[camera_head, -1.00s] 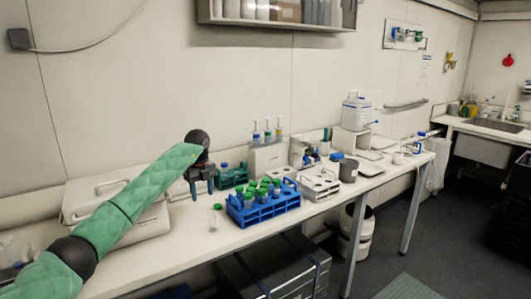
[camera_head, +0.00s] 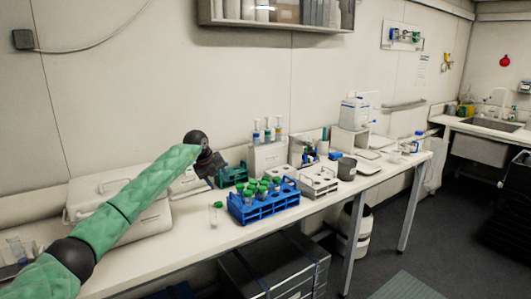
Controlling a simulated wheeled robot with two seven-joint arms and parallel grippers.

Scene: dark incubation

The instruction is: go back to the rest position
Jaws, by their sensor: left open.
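My left arm comes in from the left in a green padded sleeve. My left gripper (camera_head: 212,173) is open and raised over the bench, its jaws angled down and to the right. It is near the dark green rack and behind a small clear tube (camera_head: 214,214) that stands alone on the bench. Nothing shows between its jaws. My right gripper is not in view.
A blue rack (camera_head: 264,207) with several green-capped tubes stands right of the lone tube. A dark green rack (camera_head: 233,177) is behind it. A white lidded case (camera_head: 140,220) lies behind my arm. A pipette stand (camera_head: 268,157) is farther back. The bench front (camera_head: 185,255) is clear.

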